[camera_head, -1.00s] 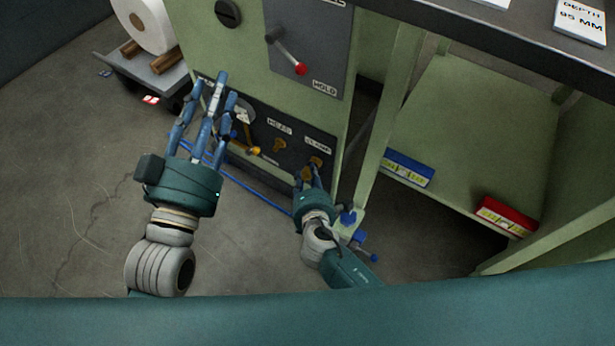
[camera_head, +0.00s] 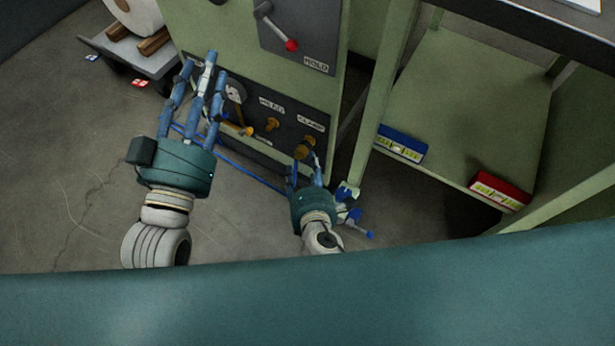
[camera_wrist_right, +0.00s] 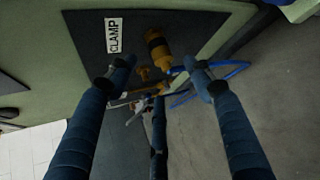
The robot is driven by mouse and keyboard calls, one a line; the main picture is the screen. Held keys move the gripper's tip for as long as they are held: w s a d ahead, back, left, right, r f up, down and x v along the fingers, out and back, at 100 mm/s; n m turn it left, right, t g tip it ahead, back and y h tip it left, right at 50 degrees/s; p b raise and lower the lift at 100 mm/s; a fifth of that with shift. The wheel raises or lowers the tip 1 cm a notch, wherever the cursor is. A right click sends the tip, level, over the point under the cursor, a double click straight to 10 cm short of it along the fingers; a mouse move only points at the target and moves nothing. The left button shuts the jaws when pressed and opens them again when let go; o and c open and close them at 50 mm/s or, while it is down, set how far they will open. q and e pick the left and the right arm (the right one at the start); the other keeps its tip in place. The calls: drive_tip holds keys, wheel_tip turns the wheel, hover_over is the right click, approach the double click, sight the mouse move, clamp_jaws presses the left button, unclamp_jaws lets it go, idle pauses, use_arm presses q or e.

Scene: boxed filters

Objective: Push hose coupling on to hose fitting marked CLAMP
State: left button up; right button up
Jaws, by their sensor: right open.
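The CLAMP label (camera_head: 311,123) is on the dark panel, also in the right wrist view (camera_wrist_right: 114,36). A brass piece with a dark band (camera_wrist_right: 157,45) sits beside that label; it also shows in the head view (camera_head: 304,147). It appears to be the coupling on the CLAMP fitting, but I cannot tell how far on. A blue hose (camera_head: 247,174) runs low along the panel and curves behind my right fingers (camera_wrist_right: 228,68). My right gripper (camera_head: 305,166) is open and empty, fingers spread just short of the brass piece. My left gripper (camera_head: 204,72) is open before the panel's left part.
A second brass fitting (camera_head: 271,124) is left of CLAMP. A lever with a red knob (camera_head: 291,45) is above, by the HOLD label (camera_head: 316,64). Blue (camera_head: 401,143) and red (camera_head: 499,191) boxes lie on the green shelf to the right. A cart (camera_head: 127,55) carries a white roll.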

drive_tip(key=v, duration=0.4)
drive_tip(key=shift+r, duration=0.1)
idle(0.4)
